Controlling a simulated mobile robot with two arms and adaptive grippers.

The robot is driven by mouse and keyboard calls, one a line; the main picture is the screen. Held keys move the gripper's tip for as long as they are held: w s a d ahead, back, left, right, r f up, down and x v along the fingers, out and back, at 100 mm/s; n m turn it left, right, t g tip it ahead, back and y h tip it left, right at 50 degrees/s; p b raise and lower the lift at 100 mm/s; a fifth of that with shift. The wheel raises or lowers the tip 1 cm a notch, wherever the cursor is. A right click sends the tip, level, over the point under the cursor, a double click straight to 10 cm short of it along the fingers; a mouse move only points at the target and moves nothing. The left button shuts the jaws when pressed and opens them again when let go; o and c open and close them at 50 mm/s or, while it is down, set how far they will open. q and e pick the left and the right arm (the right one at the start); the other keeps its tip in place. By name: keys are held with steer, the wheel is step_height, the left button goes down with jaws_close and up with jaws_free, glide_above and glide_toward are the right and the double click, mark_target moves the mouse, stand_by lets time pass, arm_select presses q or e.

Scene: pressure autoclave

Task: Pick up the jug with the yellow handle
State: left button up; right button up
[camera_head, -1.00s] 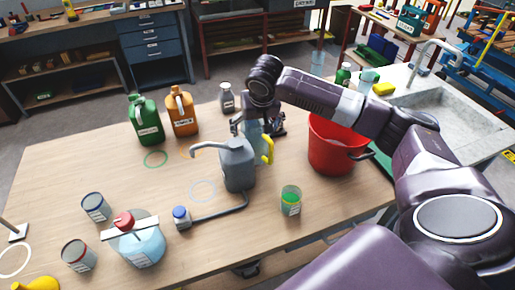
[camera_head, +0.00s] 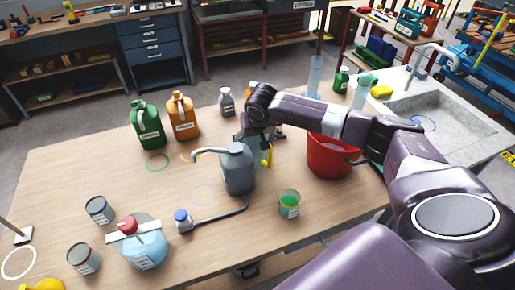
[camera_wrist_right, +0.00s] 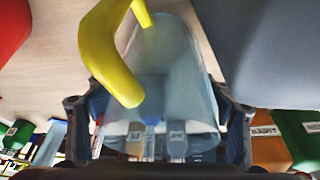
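The jug with the yellow handle stands on the wooden table behind the grey canister (camera_head: 238,168), mostly hidden by it and by my arm. Its yellow handle (camera_head: 267,156) shows. In the wrist view the jug is a translucent pale-blue body (camera_wrist_right: 168,75), with the curved yellow handle (camera_wrist_right: 108,55) on its left. My right gripper (camera_head: 262,137) is at the jug, coming from the far side. In the wrist view its fingers (camera_wrist_right: 162,118) are wide apart, one on each side of the jug; I see no clear grip. My left gripper is not in view.
A red bucket (camera_head: 330,160) stands right of the jug, partly under my arm. A green-filled beaker (camera_head: 289,203) stands in front. Green (camera_head: 146,125) and orange (camera_head: 182,117) canisters stand back left.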

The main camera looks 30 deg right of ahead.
steer(key=c, duration=1)
steer(key=shift+r, duration=0.1)
